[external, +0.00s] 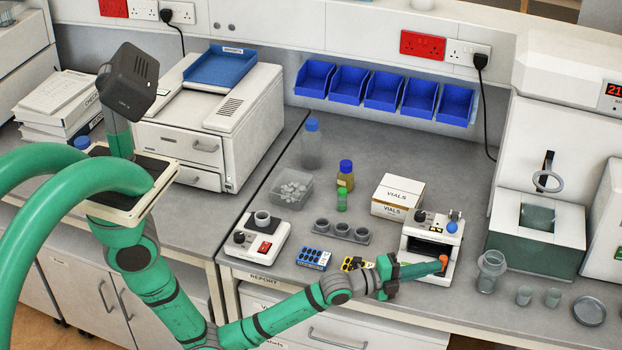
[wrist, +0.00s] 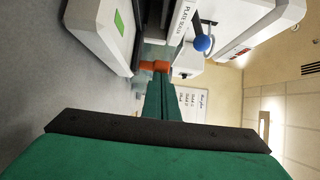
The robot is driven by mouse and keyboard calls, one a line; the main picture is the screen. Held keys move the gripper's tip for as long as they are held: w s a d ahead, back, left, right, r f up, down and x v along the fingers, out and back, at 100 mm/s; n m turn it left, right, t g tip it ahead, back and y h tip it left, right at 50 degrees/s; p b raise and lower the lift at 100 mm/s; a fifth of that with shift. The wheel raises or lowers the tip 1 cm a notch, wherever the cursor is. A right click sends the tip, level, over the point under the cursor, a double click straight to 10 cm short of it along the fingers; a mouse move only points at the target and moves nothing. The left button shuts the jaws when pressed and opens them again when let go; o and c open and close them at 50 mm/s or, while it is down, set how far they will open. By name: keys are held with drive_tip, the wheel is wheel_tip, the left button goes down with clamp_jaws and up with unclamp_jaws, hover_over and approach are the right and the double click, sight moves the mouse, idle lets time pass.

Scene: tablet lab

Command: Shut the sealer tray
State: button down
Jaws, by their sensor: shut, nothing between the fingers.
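The plate sealer (external: 408,243) is a small white box with a dark front opening and a blue-knobbed lever (external: 452,227). It stands at the front of the bench, right of centre in the external view. In the wrist view I see the labelled side of the sealer (wrist: 180,25) and its blue knob (wrist: 202,43). My gripper (external: 442,263) is shut and empty.
A white VIALS box (external: 397,197) stands behind and left of the sealer. A blue rack (external: 313,259) and a row of grey cups (external: 341,232) are to the left. Clear jars (external: 491,270) stand close on the right. The bench's front edge runs below my gripper.

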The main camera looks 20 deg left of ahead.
drive_tip(key=shift+s+a, duration=0.15)
drive_tip(key=s, duration=0.3)
drive_tip(key=shift+s+a, duration=0.15)
drive_tip(key=shift+a, duration=0.1)
drive_tip(key=v, duration=1)
drive_tip(key=shift+s, duration=0.2)
drive_tip(key=shift+f, duration=0.15)
